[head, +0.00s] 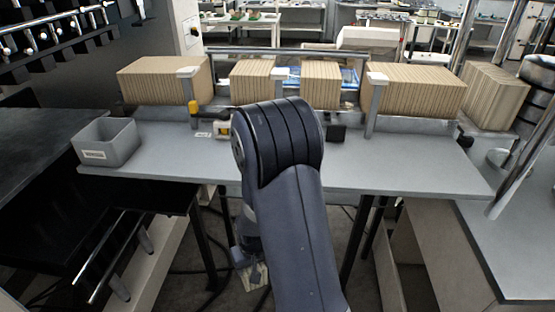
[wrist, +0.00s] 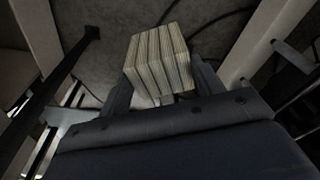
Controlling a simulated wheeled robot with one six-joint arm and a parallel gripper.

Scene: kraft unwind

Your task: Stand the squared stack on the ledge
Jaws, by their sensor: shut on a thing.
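A small squared stack (wrist: 158,62) of pale sheets or cards shows in the wrist view between the fingers of my gripper (wrist: 162,92). The gripper is shut on it. In the head view the stack (head: 256,276) shows only in part, low beneath my arm and below the level of the table. The ledge is not clearly marked; the long grey shelf (head: 400,168) lies in front of the rows of larger kraft stacks. Much of the gripper is hidden by my arm in the head view.
Several kraft stacks (head: 415,92) stand along the back of the shelf, parted by grey posts. A grey bin (head: 107,142) sits at the shelf's left end. The shelf's right front is clear. Dark table legs (head: 205,240) stand below.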

